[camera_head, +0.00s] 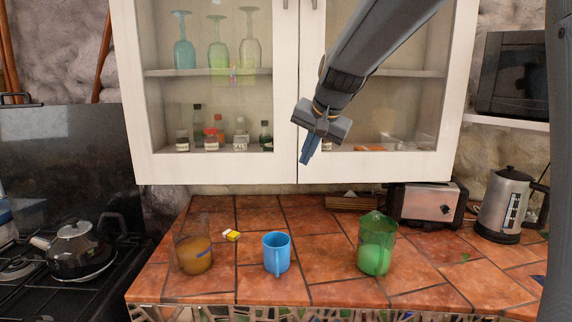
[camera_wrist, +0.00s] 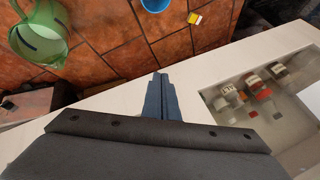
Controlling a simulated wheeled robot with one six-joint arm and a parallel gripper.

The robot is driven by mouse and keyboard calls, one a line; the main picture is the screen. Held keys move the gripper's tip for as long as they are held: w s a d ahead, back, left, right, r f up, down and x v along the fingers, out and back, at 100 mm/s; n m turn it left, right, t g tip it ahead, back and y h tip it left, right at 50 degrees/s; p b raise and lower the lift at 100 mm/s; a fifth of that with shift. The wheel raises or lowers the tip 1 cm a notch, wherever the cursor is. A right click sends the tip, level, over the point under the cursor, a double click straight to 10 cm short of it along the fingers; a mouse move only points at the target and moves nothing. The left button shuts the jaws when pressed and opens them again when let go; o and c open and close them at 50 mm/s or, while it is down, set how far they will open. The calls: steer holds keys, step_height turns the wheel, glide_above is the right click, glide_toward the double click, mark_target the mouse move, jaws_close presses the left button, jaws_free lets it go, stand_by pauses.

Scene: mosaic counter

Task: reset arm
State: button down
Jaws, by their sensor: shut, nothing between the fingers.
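My gripper (camera_head: 309,150) is shut and empty. It hangs from my arm in front of the wall cabinet, high above the counter, with its fingers pointing down. In the wrist view the closed fingers of my gripper (camera_wrist: 157,97) show in the middle, with the cabinet's white lower edge behind them. No object touches the fingers.
The tiled counter (camera_head: 320,250) holds an amber cup (camera_head: 194,255), a blue mug (camera_head: 276,254), a green pitcher (camera_head: 375,250) and a small yellow box (camera_head: 231,235). A toaster (camera_head: 428,204) and kettle (camera_head: 503,207) stand right. The glass-door cabinet (camera_head: 240,168) is close behind my gripper.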

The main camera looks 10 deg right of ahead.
steer(key=s+d+f+n+g+h, duration=0.1)
steer(key=s+d+f+n+g, duration=0.1)
steer(key=s+f, duration=1)
steer(key=s+d+f+n+g, duration=0.2)
steer(key=s+f+n+g, duration=0.1)
steer(key=s+f, duration=1)
steer(key=s, duration=0.3)
steer(key=shift+s+d+f+n+h+b, duration=0.2)
steer(key=shift+s+n+h+b, duration=0.1)
steer(key=shift+n+h+b, duration=0.1)
